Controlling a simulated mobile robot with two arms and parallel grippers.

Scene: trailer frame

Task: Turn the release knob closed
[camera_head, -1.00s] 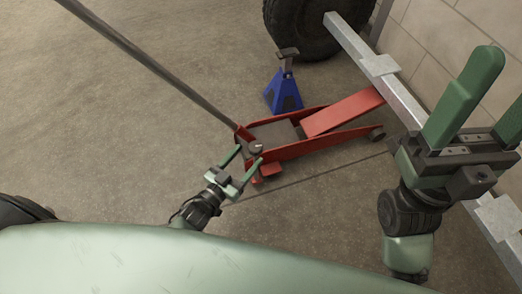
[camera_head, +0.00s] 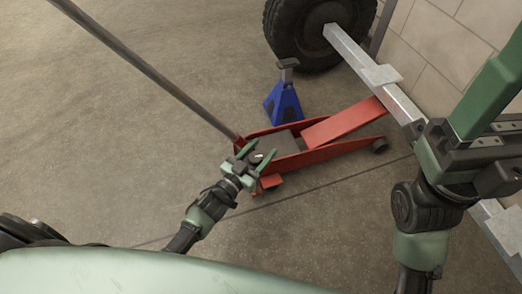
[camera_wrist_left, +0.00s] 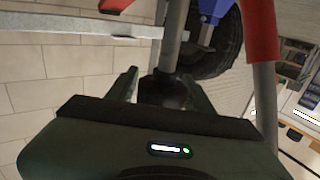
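The release knob (camera_head: 256,157) is a small dark round piece with a pale mark at the handle end of the red floor jack (camera_head: 290,158). My left gripper (camera_head: 261,152) is open, with its green fingers on either side of the knob. Whether they touch it cannot be told. In the left wrist view a dark round piece, apparently the knob (camera_wrist_left: 163,90), sits between the fingers, its lower part hidden by the gripper body. My right gripper (camera_head: 503,105) is at the right edge, partly cut off, its fingers apart and empty.
The long jack handle (camera_head: 150,70) slants up to the left. A blue jack stand (camera_head: 284,100) stands behind the jack, near a large tire (camera_head: 318,35). The grey trailer beam (camera_head: 372,70) runs along the right by a block wall. The floor at left is clear.

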